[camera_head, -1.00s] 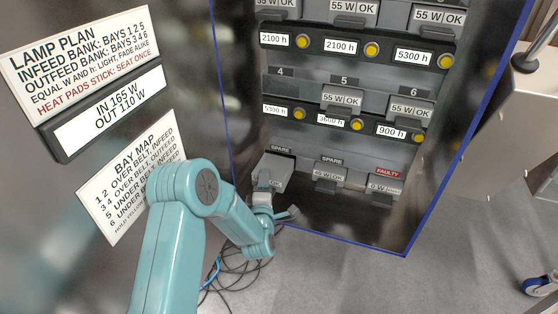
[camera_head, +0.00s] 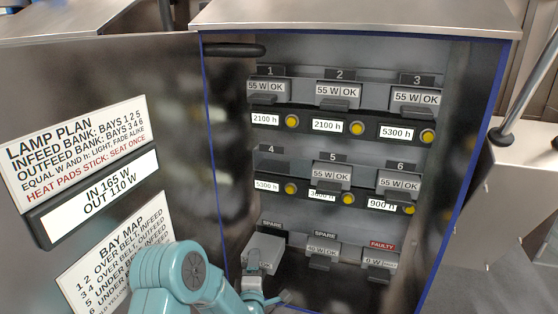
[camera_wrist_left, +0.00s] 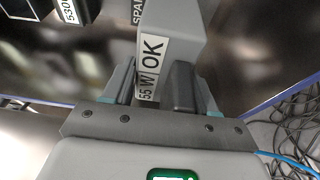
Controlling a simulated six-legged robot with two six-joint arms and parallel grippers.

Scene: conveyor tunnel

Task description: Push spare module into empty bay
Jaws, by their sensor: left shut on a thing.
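The spare module (camera_head: 265,248), a grey box, sits at the left spare place on the cabinet's bottom row and sticks out further than its neighbour. My left gripper (camera_head: 258,283) is shut on its front handle. In the left wrist view, the module (camera_wrist_left: 172,22) with its "55 W OK" label stands between the fingers (camera_wrist_left: 165,85). Whether its back still touches the shelf is hidden. The empty bay, number 4 (camera_head: 273,160), is a dark opening at the left of the middle row, above the module. My right gripper is not in view.
Bays 1, 2, 3, 5 and 6 hold modules labelled "55 W OK". A second spare (camera_head: 322,250) and a faulty module (camera_head: 379,260) stand to the right on the bottom row. The open door (camera_head: 110,85) with signs is on the left. Cables (camera_wrist_left: 293,130) lie on the floor.

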